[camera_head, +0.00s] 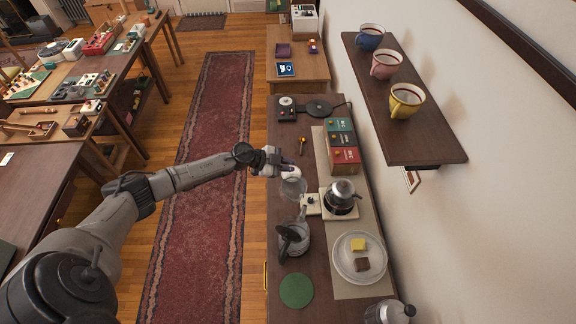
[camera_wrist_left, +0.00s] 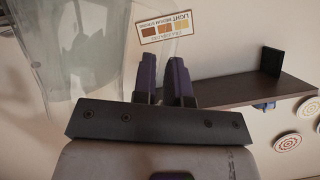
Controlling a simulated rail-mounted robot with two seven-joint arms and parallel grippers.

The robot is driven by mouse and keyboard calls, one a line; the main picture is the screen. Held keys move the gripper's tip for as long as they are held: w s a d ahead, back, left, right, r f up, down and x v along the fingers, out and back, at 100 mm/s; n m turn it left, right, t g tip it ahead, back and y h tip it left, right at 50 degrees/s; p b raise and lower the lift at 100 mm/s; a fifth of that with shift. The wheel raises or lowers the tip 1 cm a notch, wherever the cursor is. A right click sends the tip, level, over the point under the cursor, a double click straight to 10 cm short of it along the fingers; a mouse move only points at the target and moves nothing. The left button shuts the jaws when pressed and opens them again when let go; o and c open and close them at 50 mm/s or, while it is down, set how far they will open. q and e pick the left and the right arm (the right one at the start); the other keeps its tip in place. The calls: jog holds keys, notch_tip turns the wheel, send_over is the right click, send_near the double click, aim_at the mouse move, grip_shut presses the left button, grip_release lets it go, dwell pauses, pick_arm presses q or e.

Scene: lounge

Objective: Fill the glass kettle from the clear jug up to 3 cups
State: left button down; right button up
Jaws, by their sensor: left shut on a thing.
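The clear jug (camera_head: 293,188) is at the near end of my left gripper (camera_head: 274,167), over the left part of the long counter. The water level in the jug cannot be read. The glass kettle (camera_head: 296,240), with a dark lid and handle, stands on the counter nearer to me, just below the jug. Its level marks are too small to read. My right gripper is out of view.
Right of the jug, a metal pot (camera_head: 342,193) sits on a pale stand. A round plate (camera_head: 346,264) holds two small blocks. A green disc (camera_head: 296,290) lies near the front. Boxes (camera_head: 341,147) stand behind. A wall shelf (camera_head: 437,150) with cups overhangs at right.

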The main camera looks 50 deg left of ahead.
pick_arm(q)
jog(key=shift+f, duration=0.1)
jog(key=shift+d+r+m+t+y+b, duration=0.1)
jog(key=shift+r+m+t+y+b, duration=0.25)
jog(key=shift+r+m, duration=0.2)
jog(key=shift+f+b, duration=0.35)
jog(key=shift+b, duration=0.05)
jog(key=shift+f, duration=0.2)
jog(key=shift+s+f+b, duration=0.1)
jog(key=shift+f+b, duration=0.2)
jog(key=shift+b, duration=0.25)
jog(key=shift+r, duration=0.1)
jog(key=shift+m, duration=0.35)
jog(key=shift+s+f+b, duration=0.1)
jog(key=shift+f+b, duration=1.05)
jog(key=shift+f, duration=1.05)
